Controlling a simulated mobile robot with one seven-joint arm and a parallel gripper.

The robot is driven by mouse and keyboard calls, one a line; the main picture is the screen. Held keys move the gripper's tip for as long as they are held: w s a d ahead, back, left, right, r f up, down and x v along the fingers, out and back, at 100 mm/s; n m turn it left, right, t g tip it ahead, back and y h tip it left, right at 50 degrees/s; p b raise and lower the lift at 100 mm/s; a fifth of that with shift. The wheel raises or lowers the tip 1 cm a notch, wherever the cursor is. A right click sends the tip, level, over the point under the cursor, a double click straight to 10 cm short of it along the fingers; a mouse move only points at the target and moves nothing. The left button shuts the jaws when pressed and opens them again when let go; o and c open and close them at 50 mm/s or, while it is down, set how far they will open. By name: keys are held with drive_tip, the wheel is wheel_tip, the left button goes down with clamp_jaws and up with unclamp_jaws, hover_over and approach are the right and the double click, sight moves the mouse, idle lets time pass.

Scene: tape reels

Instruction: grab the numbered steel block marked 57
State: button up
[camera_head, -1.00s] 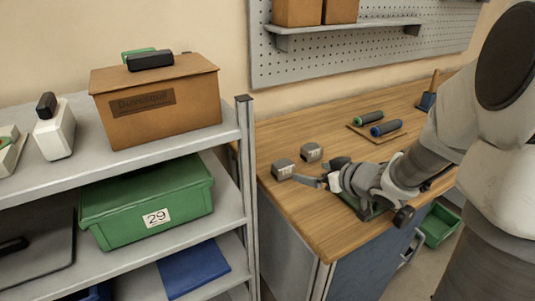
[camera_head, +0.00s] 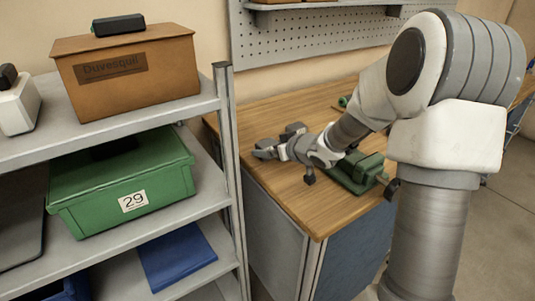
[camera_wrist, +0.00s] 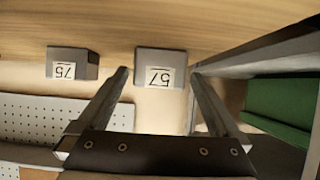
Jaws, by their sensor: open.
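The steel block marked 57 (camera_wrist: 161,62) is a small grey block with a white label, seen upside down at the centre of the wrist view. My gripper (camera_wrist: 158,74) is open, with one finger on each side of this block's outline; I cannot tell how deep the block sits between them. A similar block marked 75 (camera_wrist: 72,62) stands apart to the left. In the head view my gripper (camera_head: 272,150) is low over the wooden bench, near two small grey blocks partly hidden by it; their numbers are unreadable there.
The wooden bench (camera_head: 320,215) has a green fixture (camera_head: 357,172) under my arm. A grey shelf post (camera_head: 230,150) stands left of the bench. The shelf holds a green bin marked 29 (camera_head: 120,185) and a brown box (camera_head: 130,72). A pegboard (camera_head: 310,38) is behind.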

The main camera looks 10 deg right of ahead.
drive_tip(key=x, duration=0.2)
drive_tip(key=shift+w+a+f, duration=0.1)
drive_tip(key=shift+w+f, duration=0.15)
drive_tip(key=shift+w, duration=0.05)
drive_tip(key=shift+r, duration=0.1)
clamp_jaws()
